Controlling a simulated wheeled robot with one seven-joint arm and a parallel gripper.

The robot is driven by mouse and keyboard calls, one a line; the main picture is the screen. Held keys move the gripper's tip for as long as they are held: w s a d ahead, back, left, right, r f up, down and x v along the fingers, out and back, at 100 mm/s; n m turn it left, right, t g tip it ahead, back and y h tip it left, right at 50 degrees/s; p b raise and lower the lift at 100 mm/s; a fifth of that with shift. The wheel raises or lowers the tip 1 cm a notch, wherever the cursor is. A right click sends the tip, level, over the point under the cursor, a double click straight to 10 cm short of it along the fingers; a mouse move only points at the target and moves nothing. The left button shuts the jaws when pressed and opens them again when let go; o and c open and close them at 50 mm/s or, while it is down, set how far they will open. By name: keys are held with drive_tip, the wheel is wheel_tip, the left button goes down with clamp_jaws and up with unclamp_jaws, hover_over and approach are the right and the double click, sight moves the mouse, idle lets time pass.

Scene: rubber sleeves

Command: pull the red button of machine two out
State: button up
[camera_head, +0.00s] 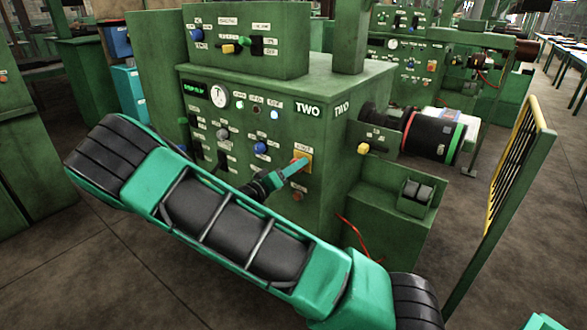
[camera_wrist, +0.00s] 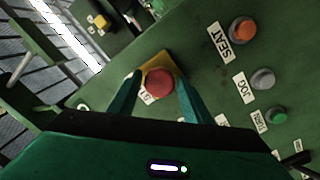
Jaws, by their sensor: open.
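Machine two (camera_head: 330,135) is a green cabinet marked TWO on its front and side. Its red button shows in the wrist view (camera_wrist: 159,83) as a round red cap on a yellow plate (camera_wrist: 180,68). In the head view the yellow plate (camera_head: 304,156) is at the right of the front panel, and the button is mostly hidden by my gripper. My gripper (camera_wrist: 160,88) is open, its two green fingers on either side of the red button. I cannot tell whether they touch it. In the head view my gripper (camera_head: 296,167) reaches the panel at the yellow plate.
Beside the red button are an orange button (camera_wrist: 243,30) labelled SEAT, a grey button (camera_wrist: 263,78) labelled JOG and a green button (camera_wrist: 276,116). A black drum (camera_head: 432,135) sticks out at the machine's right. A yellow barrier (camera_head: 515,160) stands further right, with open floor beyond.

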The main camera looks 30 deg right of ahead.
drive_tip(key=shift+x, duration=0.85)
drive_tip(key=shift+c, duration=0.4)
clamp_jaws()
drive_tip(key=shift+v, duration=1)
drive_tip(key=shift+o, duration=0.4)
unclamp_jaws()
drive_tip(key=shift+a, duration=0.1)
drive_tip(key=v, duration=1)
drive_tip(key=shift+a, duration=0.25)
drive_tip(key=shift+s+f, duration=0.1)
